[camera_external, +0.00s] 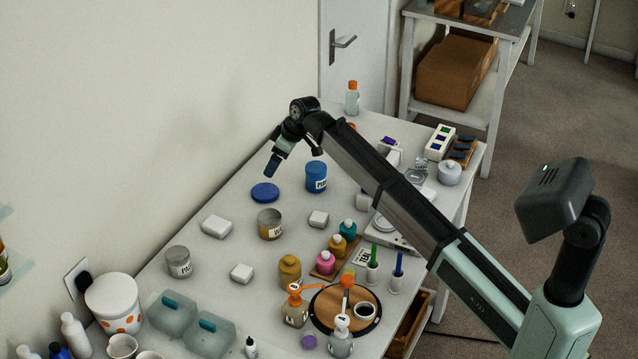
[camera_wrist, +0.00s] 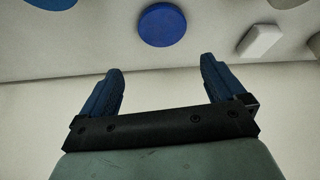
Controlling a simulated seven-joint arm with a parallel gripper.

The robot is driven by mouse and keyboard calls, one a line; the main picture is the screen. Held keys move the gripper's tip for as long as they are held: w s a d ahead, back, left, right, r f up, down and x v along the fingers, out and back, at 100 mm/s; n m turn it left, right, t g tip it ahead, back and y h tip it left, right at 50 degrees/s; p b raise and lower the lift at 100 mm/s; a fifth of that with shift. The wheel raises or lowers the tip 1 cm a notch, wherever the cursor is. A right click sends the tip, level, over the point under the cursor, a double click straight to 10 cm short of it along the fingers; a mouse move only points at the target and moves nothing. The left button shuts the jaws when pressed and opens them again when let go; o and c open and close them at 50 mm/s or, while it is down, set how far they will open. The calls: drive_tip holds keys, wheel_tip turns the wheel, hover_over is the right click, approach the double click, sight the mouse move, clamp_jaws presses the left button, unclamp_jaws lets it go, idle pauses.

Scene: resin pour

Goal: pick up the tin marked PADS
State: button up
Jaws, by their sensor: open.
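Three labelled tins stand on the white table in the external view: a grey tin (camera_external: 178,262) at left, an open-looking tin with a mustard band (camera_external: 270,226) in the middle, and a blue tin (camera_external: 316,177) further back. Their labels are small; the grey one seems to begin with "PA", but I cannot read any fully. My gripper (camera_external: 271,168) is above the far left table edge, left of the blue tin and apart from all tins. In the wrist view my gripper (camera_wrist: 162,72) has its blue fingers spread with nothing between them.
A flat blue disc (camera_external: 265,192) lies below my gripper, also seen in the wrist view (camera_wrist: 162,25). White blocks (camera_external: 217,226) lie around the tins. Bottles and a round wooden board (camera_external: 330,318) crowd the front. The wall runs along the left table edge.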

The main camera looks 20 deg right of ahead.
drive_tip(key=s+a+r+n+g, duration=0.1)
drive_tip(key=s+a+n, duration=0.1)
drive_tip(key=s+a, duration=0.5)
drive_tip(key=s+a+n+g, duration=0.15)
drive_tip(key=s+a, duration=0.25)
drive_tip(key=a, duration=0.7)
drive_tip(key=n, duration=0.4)
approach(178, 254)
drive_tip(key=shift+g+y, duration=0.3)
drive_tip(key=shift+g, duration=0.05)
drive_tip(key=x, duration=1.2)
drive_tip(key=shift+w+d+f, duration=0.15)
drive_tip(key=shift+w+f, duration=0.15)
drive_tip(key=shift+f, duration=0.05)
drive_tip(key=c, duration=1.2)
drive_tip(key=shift+r, duration=0.1)
